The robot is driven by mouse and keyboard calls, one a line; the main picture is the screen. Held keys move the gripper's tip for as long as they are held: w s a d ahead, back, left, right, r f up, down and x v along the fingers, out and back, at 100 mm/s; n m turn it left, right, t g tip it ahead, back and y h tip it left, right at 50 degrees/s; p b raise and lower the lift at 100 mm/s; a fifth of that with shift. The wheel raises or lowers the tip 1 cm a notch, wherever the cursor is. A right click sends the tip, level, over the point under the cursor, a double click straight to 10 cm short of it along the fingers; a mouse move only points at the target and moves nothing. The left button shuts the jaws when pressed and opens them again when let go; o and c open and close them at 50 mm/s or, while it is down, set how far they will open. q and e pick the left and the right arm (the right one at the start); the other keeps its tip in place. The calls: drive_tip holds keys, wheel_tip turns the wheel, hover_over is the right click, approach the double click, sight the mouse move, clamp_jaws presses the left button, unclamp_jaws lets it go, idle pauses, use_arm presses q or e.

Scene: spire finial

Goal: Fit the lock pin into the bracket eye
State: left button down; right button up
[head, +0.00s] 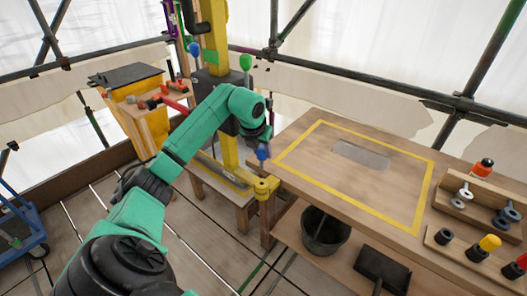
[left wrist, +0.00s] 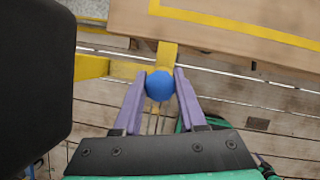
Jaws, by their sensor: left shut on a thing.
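My left gripper (head: 263,148) reaches over from the left. In the left wrist view its two purple fingers (left wrist: 161,84) are shut on a round blue knob (left wrist: 160,86), which I take to be the lock pin's head. The knob shows in the head view (head: 263,154) just above the yellow bracket (head: 265,188) at the table's near left corner. The yellow bracket also shows beyond the knob in the left wrist view (left wrist: 167,58). The pin's shank and the bracket eye are hidden, so I cannot tell whether the pin is in the eye. My right gripper is not in view.
The wooden table (head: 300,178) has a yellow taped outline and a grey plate (head: 360,155). A rack (head: 480,205) of small parts stands at the right. A black bucket (head: 325,232) sits on the lower shelf. A yellow post (head: 216,75) with colored knobs rises behind my arm.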

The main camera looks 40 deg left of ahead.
use_arm(q)
drive_tip(key=shift+s+f+b, duration=0.2)
drive_tip(key=shift+f+b, duration=0.3)
drive_tip(key=shift+f, duration=0.05)
drive_tip(key=b, duration=0.3)
hover_over(263, 182)
drive_tip(key=f, duration=0.4)
drive_tip(key=shift+s+f, duration=0.3)
drive_tip(key=shift+s, duration=0.1)
idle(0.5)
drive_tip(key=shift+d+f+b, duration=0.1)
drive_tip(key=shift+f+b, duration=2.15)
drive_tip(key=shift+f, duration=0.95)
drive_tip(key=shift+c, duration=2)
unclamp_jaws()
drive_tip(key=shift+s, duration=0.1)
drive_tip(key=v, duration=1.4)
drive_tip(key=shift+s+r, duration=0.2)
drive_tip(key=shift+r, duration=0.15)
